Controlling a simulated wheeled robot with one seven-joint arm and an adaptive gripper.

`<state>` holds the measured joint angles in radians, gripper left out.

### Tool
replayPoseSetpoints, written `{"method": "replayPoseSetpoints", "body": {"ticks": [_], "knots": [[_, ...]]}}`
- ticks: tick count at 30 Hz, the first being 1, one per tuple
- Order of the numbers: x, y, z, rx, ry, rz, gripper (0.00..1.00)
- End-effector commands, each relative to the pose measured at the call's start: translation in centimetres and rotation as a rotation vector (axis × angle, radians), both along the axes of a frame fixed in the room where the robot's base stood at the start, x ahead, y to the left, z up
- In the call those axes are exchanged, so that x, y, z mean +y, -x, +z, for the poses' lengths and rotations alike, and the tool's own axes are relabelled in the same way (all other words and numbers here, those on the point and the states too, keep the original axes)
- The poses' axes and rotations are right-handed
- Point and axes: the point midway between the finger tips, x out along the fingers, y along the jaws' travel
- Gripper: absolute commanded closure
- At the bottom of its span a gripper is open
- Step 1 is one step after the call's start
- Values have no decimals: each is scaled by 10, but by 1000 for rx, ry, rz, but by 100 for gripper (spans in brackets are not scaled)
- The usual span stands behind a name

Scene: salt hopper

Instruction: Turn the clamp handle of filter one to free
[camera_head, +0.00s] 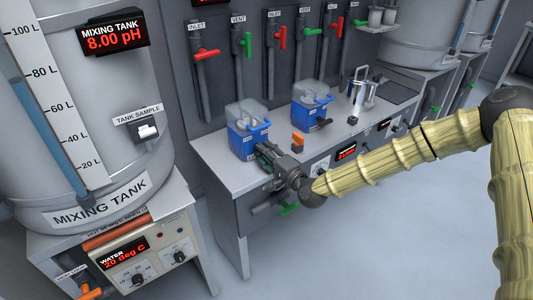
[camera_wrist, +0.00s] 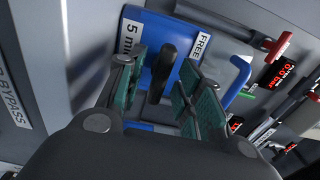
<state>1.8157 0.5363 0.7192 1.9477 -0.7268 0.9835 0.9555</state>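Two blue and grey filter units stand on the grey bench in the head view, a left one (camera_head: 243,142) and a right one (camera_head: 312,112). My gripper (camera_head: 262,152) is at the front right of the left unit. In the wrist view, a blue housing (camera_wrist: 150,27) bears a "5 mic…" label, partly hidden by a finger, and a "FREE" label (camera_wrist: 202,46). A black clamp handle (camera_wrist: 160,72) stands between the green-padded fingers of my gripper (camera_wrist: 163,75), nearer the right finger. The fingers are apart, with a gap visible beside the handle. No filter number is readable.
A small orange and black item (camera_head: 298,140) and a metal vessel (camera_head: 361,92) are on the bench. Red and green valve handles (camera_head: 207,53) line the back wall. The mixing tank (camera_head: 85,100) stands at left. In the wrist view, a blue bar (camera_wrist: 238,80) lies right of the fingers.

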Motion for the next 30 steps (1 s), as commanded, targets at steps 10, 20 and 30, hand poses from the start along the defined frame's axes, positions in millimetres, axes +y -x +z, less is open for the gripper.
{"method": "replayPoseSetpoints", "body": {"ticks": [10, 20, 30], "knots": [[0, -1, 0, 1, 1, 0, 75], [0, -1, 0, 0, 1, -1, 100], [0, -1, -1, -58, 83, 1, 100]]}}
